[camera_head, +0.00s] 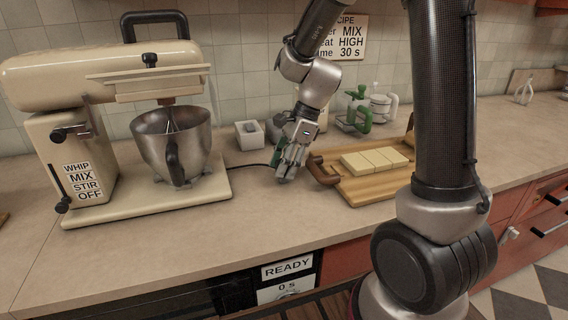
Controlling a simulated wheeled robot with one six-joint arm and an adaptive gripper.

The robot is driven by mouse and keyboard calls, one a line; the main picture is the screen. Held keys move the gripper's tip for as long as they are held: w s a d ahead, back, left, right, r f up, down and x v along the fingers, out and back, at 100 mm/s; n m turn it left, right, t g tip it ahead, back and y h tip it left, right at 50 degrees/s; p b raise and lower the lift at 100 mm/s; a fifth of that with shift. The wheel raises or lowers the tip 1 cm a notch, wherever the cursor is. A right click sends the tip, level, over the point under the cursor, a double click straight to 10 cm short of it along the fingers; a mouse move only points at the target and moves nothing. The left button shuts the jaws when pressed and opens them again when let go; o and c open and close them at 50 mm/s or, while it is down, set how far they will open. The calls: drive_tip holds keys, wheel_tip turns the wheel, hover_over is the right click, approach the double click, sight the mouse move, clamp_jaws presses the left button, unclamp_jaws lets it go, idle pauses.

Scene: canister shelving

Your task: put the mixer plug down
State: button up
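The cream stand mixer (45,80) stands at the left of the counter with its metal bowl (180,148) in place. A thin black cord (252,165) runs from the mixer's base along the counter to my gripper (286,175). My gripper points down, with its fingertips at or just above the counter, right of the mixer. A small dark green piece (275,158) shows at its left side; I cannot tell whether it is the plug. The fingers look close together, but what lies between them is hidden.
Green-handled and white vessels stand behind the board. The counter in front is clear.

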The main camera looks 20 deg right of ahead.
drive_tip(key=shift+r, duration=0.1)
drive_tip(key=v, duration=1.2)
drive_tip(key=s+d+r+n+t+h, duration=0.1)
drive_tip(key=s+d+n+t+h, duration=0.1)
drive_tip(key=s+d+n, duration=0.3)
drive_tip(key=s+d+r+n+t+h, duration=0.2)
drive_tip(key=s+d+n, duration=0.3)
drive_tip(key=s+n, duration=0.8)
drive_tip(key=shift+s+h, duration=0.3)
drive_tip(key=shift+s, duration=0.7)
drive_tip(key=shift+d, duration=0.1)
